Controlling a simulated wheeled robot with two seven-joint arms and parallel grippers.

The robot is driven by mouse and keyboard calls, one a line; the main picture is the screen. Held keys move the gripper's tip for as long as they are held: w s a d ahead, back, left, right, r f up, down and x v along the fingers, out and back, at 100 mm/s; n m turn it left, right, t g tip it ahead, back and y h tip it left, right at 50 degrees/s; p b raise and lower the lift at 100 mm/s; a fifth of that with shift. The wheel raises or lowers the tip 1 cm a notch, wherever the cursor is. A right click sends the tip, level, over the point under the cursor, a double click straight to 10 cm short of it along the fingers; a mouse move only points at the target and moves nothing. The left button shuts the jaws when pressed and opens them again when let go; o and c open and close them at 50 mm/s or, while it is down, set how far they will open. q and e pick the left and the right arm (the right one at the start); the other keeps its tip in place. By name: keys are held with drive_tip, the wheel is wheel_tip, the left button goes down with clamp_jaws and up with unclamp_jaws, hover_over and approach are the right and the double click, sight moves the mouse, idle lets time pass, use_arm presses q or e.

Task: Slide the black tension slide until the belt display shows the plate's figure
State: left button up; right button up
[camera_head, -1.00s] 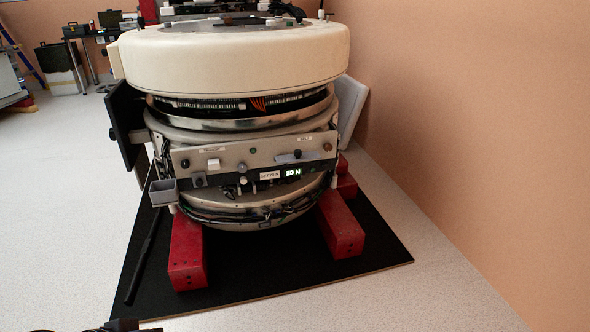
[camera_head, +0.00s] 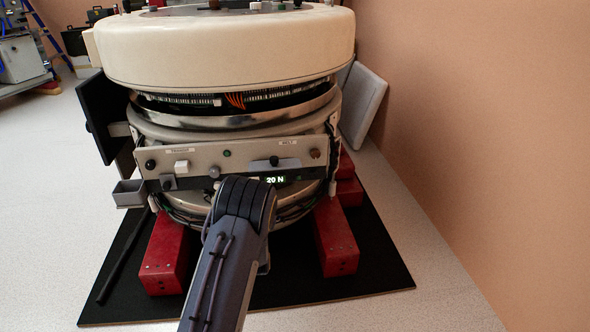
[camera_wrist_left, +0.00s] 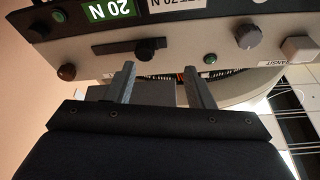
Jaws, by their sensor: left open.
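The black tension slide (camera_head: 273,161) sits in its slot under the BELT label on the grey control panel. In the left wrist view the slide (camera_wrist_left: 146,48) appears upside down, near the right end of its slot. The belt display (camera_head: 275,180) reads 20 N, also in the wrist view (camera_wrist_left: 108,13). The plate (camera_wrist_left: 176,8), partly cut off there, reads 70 N; my arm mostly covers it in the head view. My left gripper (camera_wrist_left: 160,76) is open and empty, its fingertips just short of the panel, with the slide ahead between their lines. My right gripper is not in view.
The panel also carries a grey knob (camera_wrist_left: 248,34), a white switch (camera_wrist_left: 299,48) and a green button (camera_wrist_left: 210,59) close to the slide. The large cream ring (camera_head: 225,50) overhangs above. Red feet (camera_head: 335,238) stand on a black mat (camera_head: 375,260).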

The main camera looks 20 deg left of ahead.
sight(263, 177)
use_arm(q)
drive_tip(key=shift+m+t, duration=0.4)
drive_tip(key=shift+t, duration=0.2)
drive_tip(key=shift+w+a+r+b, duration=0.2)
drive_tip(key=shift+w+r+b, duration=0.2)
drive_tip(key=shift+w, duration=0.85)
drive_tip(key=shift+w+a+r+b, duration=0.2)
drive_tip(key=shift+w+r+b, duration=0.2)
drive_tip(key=shift+w, duration=0.85)
drive_tip(key=shift+w+a+r+b, duration=0.2)
drive_tip(key=shift+w+r+b, duration=0.2)
drive_tip(key=shift+w, duration=0.85)
drive_tip(key=shift+d, duration=0.1)
clamp_jaws()
